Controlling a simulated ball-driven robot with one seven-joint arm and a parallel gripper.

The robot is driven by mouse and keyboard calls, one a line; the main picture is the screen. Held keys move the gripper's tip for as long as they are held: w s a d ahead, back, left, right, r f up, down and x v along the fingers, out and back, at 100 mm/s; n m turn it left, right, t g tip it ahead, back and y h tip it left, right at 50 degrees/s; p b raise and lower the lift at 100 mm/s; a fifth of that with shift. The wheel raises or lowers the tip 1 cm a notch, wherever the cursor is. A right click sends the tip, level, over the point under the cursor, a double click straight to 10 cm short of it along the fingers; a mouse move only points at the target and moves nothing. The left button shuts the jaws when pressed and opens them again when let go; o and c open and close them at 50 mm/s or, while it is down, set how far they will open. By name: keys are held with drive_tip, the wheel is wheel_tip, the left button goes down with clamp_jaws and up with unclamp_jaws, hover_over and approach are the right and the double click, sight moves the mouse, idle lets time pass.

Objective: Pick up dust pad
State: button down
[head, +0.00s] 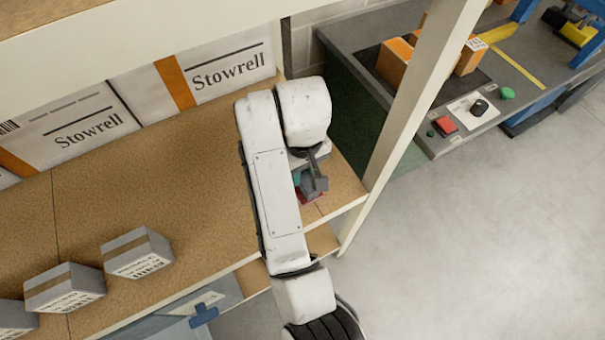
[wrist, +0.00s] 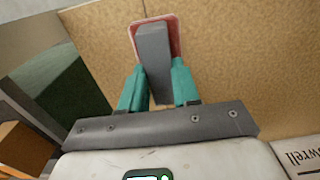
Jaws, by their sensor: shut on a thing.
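The dust pad (wrist: 153,45) shows in the wrist view as a long grey block on a red base with a pale rim. My gripper (wrist: 158,86) has its two teal fingers closed on the near part of the grey block, one on each side. In the head view my gripper (head: 299,178) points down at the right end of the shelf, largely hidden by my arm. A bit of the pad's red base (head: 311,196) shows just below it. I cannot tell whether the pad touches the shelf board.
The shelf board (head: 190,205) holds several small grey boxes (head: 137,253) at the left front. White Stowrell cartons (head: 215,75) stand along its back. A cream upright post (head: 410,110) rises at the right end, with a grey workbench (head: 365,35) beyond. The board's middle is clear.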

drive_tip(key=s+r+p, duration=0.1)
drive_tip(key=r+p, duration=0.1)
drive_tip(key=s+r+p, duration=0.1)
drive_tip(key=s+d+r+p, duration=0.1)
drive_tip(key=s+r+p, duration=0.1)
drive_tip(key=shift+r+p, duration=0.3)
drive_tip(key=shift+p, duration=0.05)
drive_tip(key=s+d+r+p, duration=0.2)
drive_tip(key=s+p, duration=0.3)
drive_tip(key=s, duration=0.4)
drive_tip(key=shift+d+r, duration=0.3)
drive_tip(key=shift+r, duration=0.45)
